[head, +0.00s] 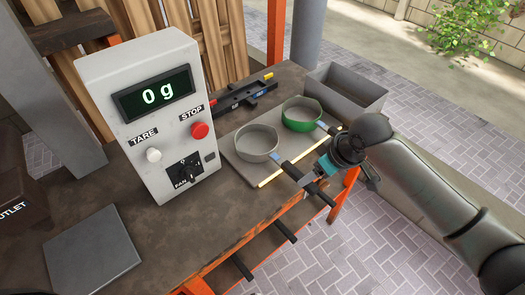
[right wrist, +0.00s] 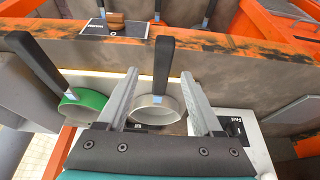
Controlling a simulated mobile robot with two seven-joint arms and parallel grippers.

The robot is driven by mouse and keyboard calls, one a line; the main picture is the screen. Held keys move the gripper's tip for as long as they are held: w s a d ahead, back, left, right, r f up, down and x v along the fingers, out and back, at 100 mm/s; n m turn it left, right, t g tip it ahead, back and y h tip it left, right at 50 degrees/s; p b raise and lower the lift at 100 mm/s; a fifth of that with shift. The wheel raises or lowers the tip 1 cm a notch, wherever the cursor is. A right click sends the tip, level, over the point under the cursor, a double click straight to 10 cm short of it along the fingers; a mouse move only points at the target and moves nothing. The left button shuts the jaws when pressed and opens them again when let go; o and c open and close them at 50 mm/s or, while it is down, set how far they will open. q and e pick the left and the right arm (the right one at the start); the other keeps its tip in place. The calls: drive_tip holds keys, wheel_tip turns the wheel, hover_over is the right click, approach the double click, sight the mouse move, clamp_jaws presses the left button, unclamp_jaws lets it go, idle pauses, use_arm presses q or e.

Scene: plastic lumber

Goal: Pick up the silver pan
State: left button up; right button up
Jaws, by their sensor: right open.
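The silver pan (head: 257,142) is a small round grey pan. It stands on a grey board on the bench, its dark handle pointing toward the bench's front edge. In the right wrist view the silver pan (right wrist: 170,103) lies beyond my fingers, and its black handle (right wrist: 163,65) shows between them. My right gripper (head: 314,172) is near this handle in the head view, partly hidden by its own wrist. In the right wrist view my right gripper (right wrist: 159,76) is open, with a finger on each side of the handle and gaps to both. My left gripper is not in view.
A green pan (head: 302,114) stands behind and right of the silver pan; it also shows in the wrist view (right wrist: 84,106). A white control box (head: 160,110) reading 0 g stands left. A grey bin (head: 345,92) is at the back right.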

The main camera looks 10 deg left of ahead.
drive_tip(key=shift+b+x, duration=0.65)
drive_tip(key=shift+x, duration=2.1)
drive_tip(key=shift+s, duration=0.15)
clamp_jaws()
